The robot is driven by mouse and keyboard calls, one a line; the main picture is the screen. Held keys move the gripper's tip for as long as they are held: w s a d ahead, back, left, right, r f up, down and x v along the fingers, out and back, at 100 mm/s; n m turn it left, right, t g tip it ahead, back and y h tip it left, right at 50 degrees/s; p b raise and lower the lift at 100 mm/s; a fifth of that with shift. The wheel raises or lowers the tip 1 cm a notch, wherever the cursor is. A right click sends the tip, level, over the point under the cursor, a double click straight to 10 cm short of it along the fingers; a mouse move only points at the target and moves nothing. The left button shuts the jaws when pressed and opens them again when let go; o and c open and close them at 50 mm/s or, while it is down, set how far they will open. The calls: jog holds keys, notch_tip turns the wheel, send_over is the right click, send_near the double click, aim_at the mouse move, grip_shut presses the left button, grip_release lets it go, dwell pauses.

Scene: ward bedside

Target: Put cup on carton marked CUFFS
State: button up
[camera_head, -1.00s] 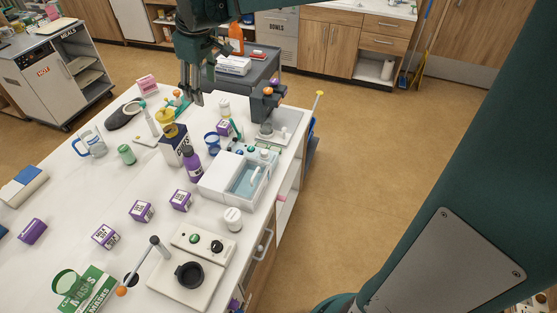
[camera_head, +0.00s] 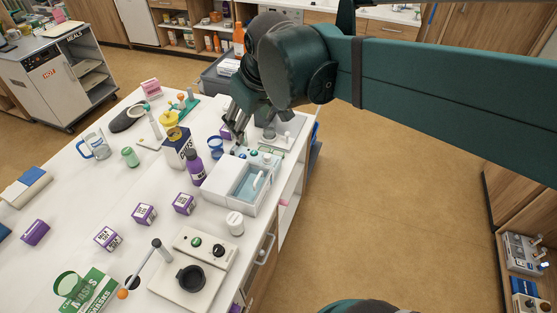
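A dark navy carton with white lettering (camera_head: 177,152) stands upright on the white counter. Its lettering is partly legible and seems to end in "FS". A yellow object (camera_head: 171,127) shows at its top; I cannot tell whether it rests on it or stands behind. A small blue cup (camera_head: 215,146) stands right of the carton, behind the purple bottle. My gripper (camera_head: 236,137) points down just right of the blue cup, close to a small purple box. Its fingertips are small and dark, so its opening is unclear. A green cup (camera_head: 68,284) is on the green MASKS box.
A purple bottle (camera_head: 193,167) stands beside the carton. A white tray with a bluish basin (camera_head: 250,184) lies in front of my gripper. A clear blue-handled mug (camera_head: 95,145), a green jar (camera_head: 129,157) and several purple boxes stand around.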

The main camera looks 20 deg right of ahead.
jog(key=s+d+f+m+t, duration=0.1)
jog(key=s+d+f+m, duration=0.2)
jog(key=s+f, duration=0.4)
jog(key=shift+s+d+m+t, duration=0.2)
jog(key=shift+s+m+t, duration=0.2)
jog(key=shift+s, duration=2.5)
dwell(4.4)
